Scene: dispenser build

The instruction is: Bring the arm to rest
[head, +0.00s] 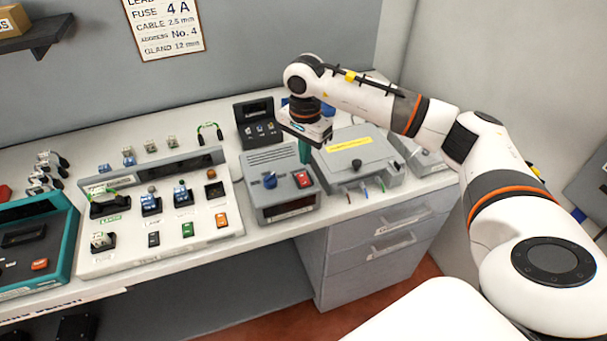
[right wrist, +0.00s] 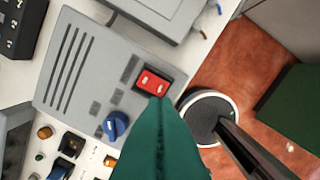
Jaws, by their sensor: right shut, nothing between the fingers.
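My right arm reaches in from the right over the bench. My right gripper (head: 305,158) points down, shut and empty, above the grey box with a blue knob (head: 270,181). Its teal fingers also fill the lower middle of the right wrist view (right wrist: 164,115). Their tips appear beside the red rocker switch (head: 303,179), overlapping its lower edge in the right wrist view (right wrist: 152,83). I cannot tell whether they touch it. My left gripper is not in view.
A grey case with a yellow label (head: 349,143) stands just right of the box. A white panel (head: 158,238) with coloured switches lies left, and a teal unit (head: 62,262) farther left. A black device (head: 258,124) stands behind. The air above the bench front is clear.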

